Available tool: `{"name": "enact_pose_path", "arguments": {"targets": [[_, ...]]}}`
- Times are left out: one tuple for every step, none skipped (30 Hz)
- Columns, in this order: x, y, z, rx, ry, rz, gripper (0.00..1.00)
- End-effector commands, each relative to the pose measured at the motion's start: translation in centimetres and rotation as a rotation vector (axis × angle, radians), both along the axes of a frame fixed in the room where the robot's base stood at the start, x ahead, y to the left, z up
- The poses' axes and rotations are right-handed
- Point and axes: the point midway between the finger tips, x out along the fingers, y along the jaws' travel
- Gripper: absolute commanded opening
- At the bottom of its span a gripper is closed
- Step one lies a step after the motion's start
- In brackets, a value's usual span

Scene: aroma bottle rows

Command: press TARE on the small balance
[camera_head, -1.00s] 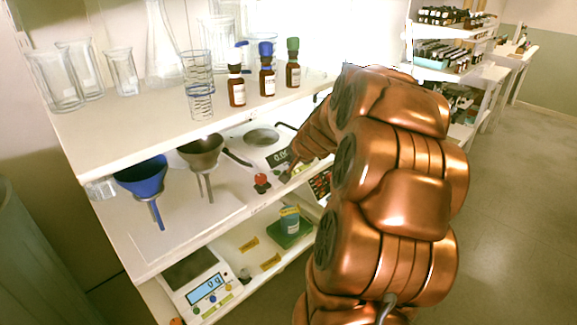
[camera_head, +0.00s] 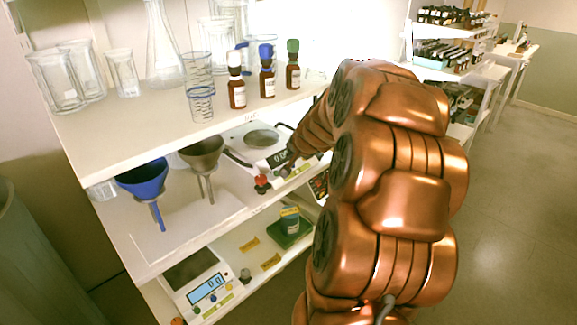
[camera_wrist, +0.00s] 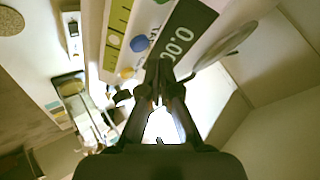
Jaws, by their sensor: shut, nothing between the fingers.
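A white balance (camera_head: 247,150) with a round pan (camera_head: 262,138) stands on the middle shelf. Its dark display (camera_wrist: 181,33) shows zeros. In the wrist view, a blue button (camera_wrist: 139,43) and an orange button (camera_wrist: 126,73) lie beside the display, near a yellow-green label strip (camera_wrist: 116,30). My gripper (camera_wrist: 159,76) is shut and empty, with its tips over the balance's front panel by the display's lower edge. In the head view my gripper (camera_head: 285,169) is at the front of this balance. Contact with a button cannot be told.
Another balance (camera_head: 195,281) with a lit blue display stands on the bottom shelf. Blue (camera_head: 142,178) and grey (camera_head: 203,153) funnels and a red-topped item (camera_head: 262,183) are left of my gripper. The upper shelf (camera_head: 130,137) overhangs, holding glassware and brown bottles (camera_head: 266,82).

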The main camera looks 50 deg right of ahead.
Motion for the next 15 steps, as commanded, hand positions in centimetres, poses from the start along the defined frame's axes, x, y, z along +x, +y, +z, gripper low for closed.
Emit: {"name": "enact_pose_path", "arguments": {"targets": [[0.0, 0.0, 0.5, -0.001, 0.0, 0.0, 0.0], [0.0, 0.0, 0.8, -0.002, -0.001, 0.0, 0.0], [0.0, 0.0, 1.1, -0.002, -0.001, 0.0, 0.0], [0.0, 0.0, 1.4, -0.001, 0.0, 0.0, 0.0], [0.0, 0.0, 1.6, -0.002, 0.0, 0.001, 0.0], [0.0, 0.0, 1.9, -0.002, 0.0, 0.001, 0.0], [0.0, 0.0, 2.2, -0.001, 0.001, 0.001, 0.0], [0.0, 0.0, 2.4, -0.001, 0.001, 0.001, 0.0], [0.0, 0.0, 2.7, -0.001, 0.001, 0.001, 0.0], [0.0, 0.0, 3.0, -0.001, 0.001, 0.002, 0.0], [0.0, 0.0, 3.2, 0.0, 0.001, 0.001, 0.0], [0.0, 0.0, 3.5, -0.001, 0.0, 0.001, 0.0], [0.0, 0.0, 3.8, -0.001, 0.0, 0.001, 0.0], [0.0, 0.0, 4.0, -0.001, 0.0, 0.001, 0.0], [0.0, 0.0, 4.3, -0.001, -0.001, 0.001, 0.0]]}}
